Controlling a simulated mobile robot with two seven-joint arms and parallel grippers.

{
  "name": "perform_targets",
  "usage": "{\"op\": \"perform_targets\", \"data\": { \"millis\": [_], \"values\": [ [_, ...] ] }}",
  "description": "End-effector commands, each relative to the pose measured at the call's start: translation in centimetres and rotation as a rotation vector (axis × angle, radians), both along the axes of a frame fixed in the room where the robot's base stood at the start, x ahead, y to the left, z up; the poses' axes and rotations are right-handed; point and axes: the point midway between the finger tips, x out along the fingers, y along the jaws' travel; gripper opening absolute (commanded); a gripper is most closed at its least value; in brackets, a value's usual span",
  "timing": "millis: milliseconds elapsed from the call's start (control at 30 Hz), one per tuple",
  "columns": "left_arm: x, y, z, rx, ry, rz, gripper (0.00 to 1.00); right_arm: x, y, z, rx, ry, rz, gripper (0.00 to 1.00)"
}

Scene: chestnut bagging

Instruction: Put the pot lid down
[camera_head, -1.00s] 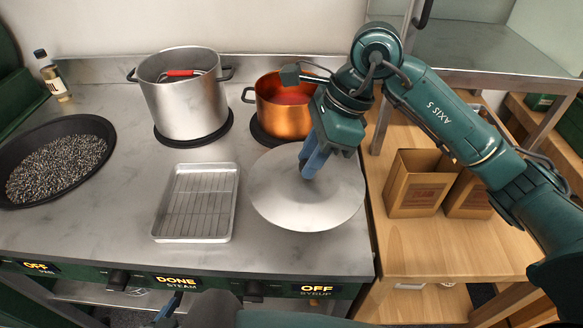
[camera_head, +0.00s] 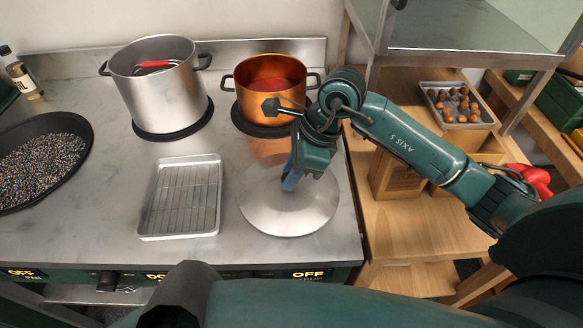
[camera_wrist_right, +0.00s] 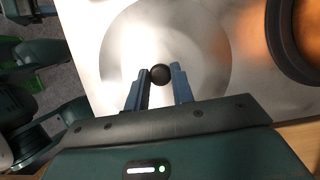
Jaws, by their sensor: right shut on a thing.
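The pot lid (camera_head: 312,213) is a round silver disc over the right part of the steel counter (camera_head: 110,222), between the wire-rack tray and the counter's right edge. It looks level and at or very near the surface; I cannot tell if it touches. My right gripper (camera_head: 290,182) points down at the lid's middle and is shut on its knob. In the right wrist view the black knob (camera_wrist_right: 160,74) shows at the two blue fingertips, with the lid (camera_wrist_right: 200,50) around it. My left gripper is out of view.
The copper pot (camera_head: 250,98) stands on a burner behind the lid, the tall steel pot (camera_head: 150,100) to its left. The wire-rack tray (camera_head: 147,230) is left of the lid. A black pan (camera_head: 86,150) lies far left. A wooden table (camera_head: 400,230) with boxes is right.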

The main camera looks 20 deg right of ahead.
Motion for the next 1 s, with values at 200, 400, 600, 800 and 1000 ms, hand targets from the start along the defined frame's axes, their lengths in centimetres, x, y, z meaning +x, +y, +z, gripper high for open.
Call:
{"op": "perform_targets", "data": {
  "millis": [200,400,600,800,1000],
  "values": [
    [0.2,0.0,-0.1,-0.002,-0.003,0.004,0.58,0.1,0.0,-0.1,0.0,-0.002,0.0,0.0],
    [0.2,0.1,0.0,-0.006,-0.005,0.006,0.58,0.0,0.0,-0.1,0.0,-0.001,0.001,0.36],
    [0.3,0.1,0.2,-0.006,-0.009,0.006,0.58,0.0,0.0,-0.1,0.0,-0.001,0.001,0.46],
    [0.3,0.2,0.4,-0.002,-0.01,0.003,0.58,0.0,0.0,0.1,0.0,-0.001,0.001,0.46],
    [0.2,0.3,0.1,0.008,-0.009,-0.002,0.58,-0.1,-1.0,2.5,-0.002,-0.007,-0.001,0.46]
  ]
}}
